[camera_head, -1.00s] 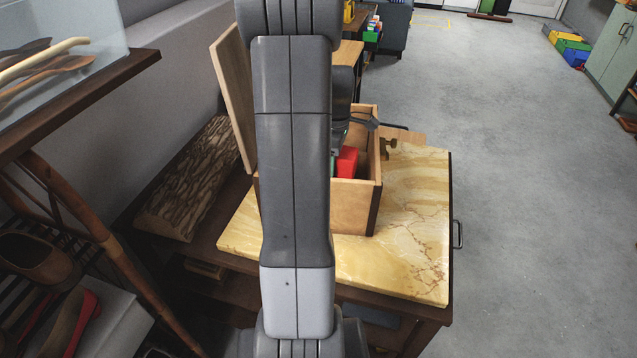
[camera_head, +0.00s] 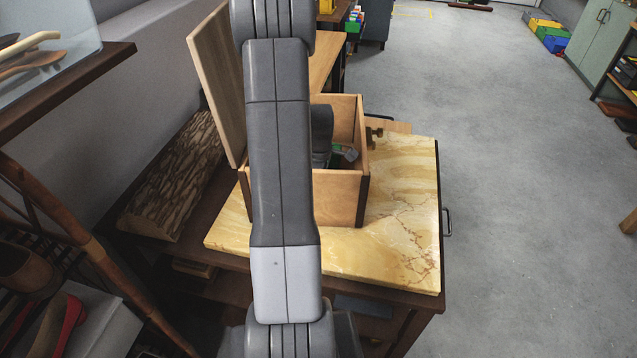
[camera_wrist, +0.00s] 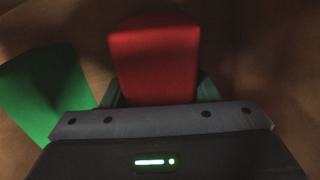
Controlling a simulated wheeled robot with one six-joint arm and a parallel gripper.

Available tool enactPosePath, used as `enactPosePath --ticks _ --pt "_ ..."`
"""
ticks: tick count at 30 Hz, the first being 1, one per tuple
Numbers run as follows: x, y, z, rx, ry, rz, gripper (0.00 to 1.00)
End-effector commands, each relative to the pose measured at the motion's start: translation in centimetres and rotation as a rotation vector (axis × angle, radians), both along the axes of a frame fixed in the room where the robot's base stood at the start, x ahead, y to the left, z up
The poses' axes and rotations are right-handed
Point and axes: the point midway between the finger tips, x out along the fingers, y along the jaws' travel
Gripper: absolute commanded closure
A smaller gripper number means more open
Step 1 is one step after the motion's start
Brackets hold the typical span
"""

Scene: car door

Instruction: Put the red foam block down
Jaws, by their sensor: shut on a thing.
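The red foam block (camera_wrist: 155,62) is between the fingers of my gripper (camera_wrist: 158,92) in the wrist view. My gripper is shut on it. In the head view my gripper reaches down inside an open wooden box (camera_head: 338,198), and my arm hides part of the box. The red block does not show in the head view now. I cannot tell whether the block touches the box floor.
A green block (camera_wrist: 42,92) lies left of the red block in the box. The raised wooden lid (camera_head: 218,82) stands at the box's left. The box sits on a yellow marbled tabletop (camera_head: 395,225), bare at right and front. A rough log (camera_head: 180,185) lies at left.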

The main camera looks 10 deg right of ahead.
Motion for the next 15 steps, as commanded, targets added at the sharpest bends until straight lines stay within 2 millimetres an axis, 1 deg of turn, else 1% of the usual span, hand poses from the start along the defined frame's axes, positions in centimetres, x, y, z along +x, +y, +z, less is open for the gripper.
enactPosePath --ticks 5,9,10,12,13,15 --pt "0.02 0.00 0.09 0.000 -0.001 0.000 0.68" --pt "0.01 0.00 -0.38 0.000 -0.001 0.000 0.68" --pt "0.02 0.00 -0.21 0.000 -0.001 0.000 0.40" --pt "0.01 0.00 -0.18 0.000 -0.001 0.000 0.26" --pt "0.01 0.00 -0.18 0.000 -0.001 0.000 0.24" --pt "0.01 0.00 -0.17 0.000 -0.001 0.000 0.24"
